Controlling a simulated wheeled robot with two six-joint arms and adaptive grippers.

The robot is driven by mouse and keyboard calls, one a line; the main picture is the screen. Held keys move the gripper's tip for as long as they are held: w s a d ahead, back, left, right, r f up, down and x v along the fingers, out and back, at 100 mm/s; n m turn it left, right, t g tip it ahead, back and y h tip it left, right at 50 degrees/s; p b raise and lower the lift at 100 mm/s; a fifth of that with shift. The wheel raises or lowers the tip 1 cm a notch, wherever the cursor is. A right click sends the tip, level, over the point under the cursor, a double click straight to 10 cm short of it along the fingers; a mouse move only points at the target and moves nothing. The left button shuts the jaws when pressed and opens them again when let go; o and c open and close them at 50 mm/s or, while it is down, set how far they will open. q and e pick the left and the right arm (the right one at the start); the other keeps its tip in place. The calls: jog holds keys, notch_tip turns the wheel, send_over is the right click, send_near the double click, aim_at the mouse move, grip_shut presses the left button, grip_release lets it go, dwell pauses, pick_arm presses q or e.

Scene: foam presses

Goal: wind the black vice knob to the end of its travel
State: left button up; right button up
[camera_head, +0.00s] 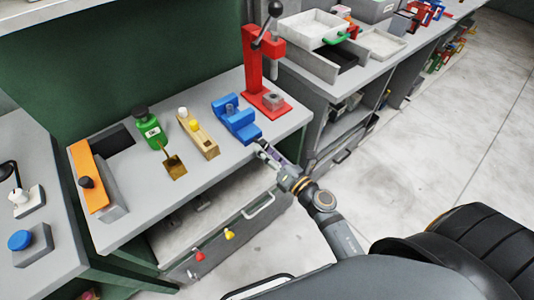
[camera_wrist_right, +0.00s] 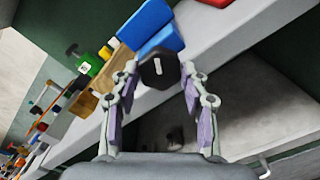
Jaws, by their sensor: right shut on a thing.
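The blue vice (camera_head: 228,118) stands at the front edge of the grey bench in the head view, and part of its blue body (camera_wrist_right: 168,42) shows in the wrist view. The black vice knob (camera_wrist_right: 152,72) sits at the vice's near end, with a pale mark on its face. My right gripper (camera_head: 264,150) reaches the knob from the front. In the wrist view my right gripper (camera_wrist_right: 159,69) has one finger on each side of the knob and is shut on it. In the head view the knob is mostly hidden by the gripper. My left gripper is not in view.
A red press (camera_head: 252,60) stands right of the vice. An open drawer (camera_head: 222,240) juts out below the bench.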

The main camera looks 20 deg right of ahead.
jog(key=n+b, duration=0.2)
jog(key=n, duration=0.3)
jog(key=shift+f+n, duration=0.1)
jog(key=shift+n, duration=0.6)
jog(key=o, duration=1.1)
jog(key=shift+o, duration=0.2)
jog(key=v, duration=1.2)
